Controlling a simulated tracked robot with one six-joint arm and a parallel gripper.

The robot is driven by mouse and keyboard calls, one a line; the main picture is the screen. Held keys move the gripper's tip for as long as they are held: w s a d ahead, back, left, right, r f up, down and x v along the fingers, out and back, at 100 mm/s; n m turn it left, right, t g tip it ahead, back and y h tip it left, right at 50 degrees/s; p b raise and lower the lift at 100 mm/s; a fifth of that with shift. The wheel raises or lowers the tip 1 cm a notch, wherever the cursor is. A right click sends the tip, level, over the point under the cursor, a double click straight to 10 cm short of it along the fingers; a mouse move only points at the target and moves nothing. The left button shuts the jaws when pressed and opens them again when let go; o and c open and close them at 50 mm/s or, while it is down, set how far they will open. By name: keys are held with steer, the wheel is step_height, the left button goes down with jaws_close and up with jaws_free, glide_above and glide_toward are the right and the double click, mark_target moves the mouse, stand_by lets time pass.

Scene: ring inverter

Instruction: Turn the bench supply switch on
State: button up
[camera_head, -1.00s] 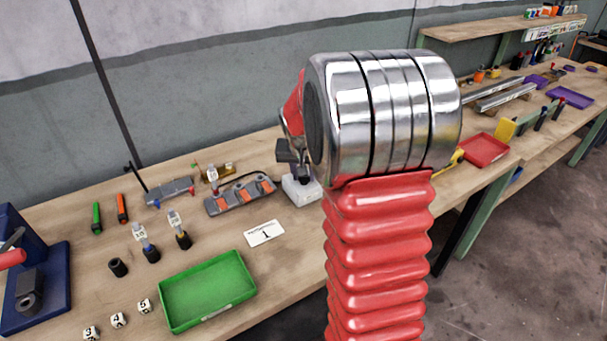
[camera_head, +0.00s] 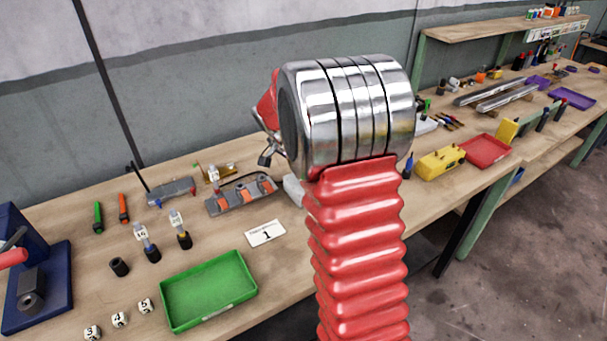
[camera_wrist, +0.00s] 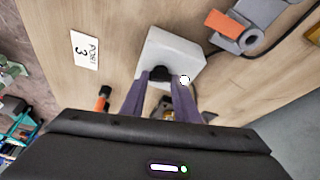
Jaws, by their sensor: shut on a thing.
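The bench supply looks like a small white box (camera_wrist: 188,48) in the wrist view, with a black switch (camera_wrist: 160,73) on its near side and a small round white spot beside it. My gripper's purple fingers (camera_wrist: 161,82) are on both sides of the black switch and shut on it. I cannot tell which way the switch is set. In the head view, only an edge of the white box (camera_head: 293,189) shows to the left of my arm. The fingertips are hidden there behind my wrist.
A grey strip with orange blocks (camera_head: 240,195) and a cable lies left of the box. A card marked 1 (camera_head: 266,233) and a green tray (camera_head: 208,290) lie nearer the front. A yellow device (camera_head: 440,163) and a red tray (camera_head: 485,151) are to the right.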

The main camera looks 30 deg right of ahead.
steer(key=shift+w+a+m+g, duration=0.15)
steer(key=shift+m+g, duration=0.35)
steer(key=shift+m, duration=0.8)
steer(key=o, duration=1)
steer(key=shift+o, duration=0.2)
steer(key=shift+r, duration=0.1)
steer(key=v, duration=1.3)
steer(key=shift+r, duration=0.25)
steer(key=shift+w, duration=0.1)
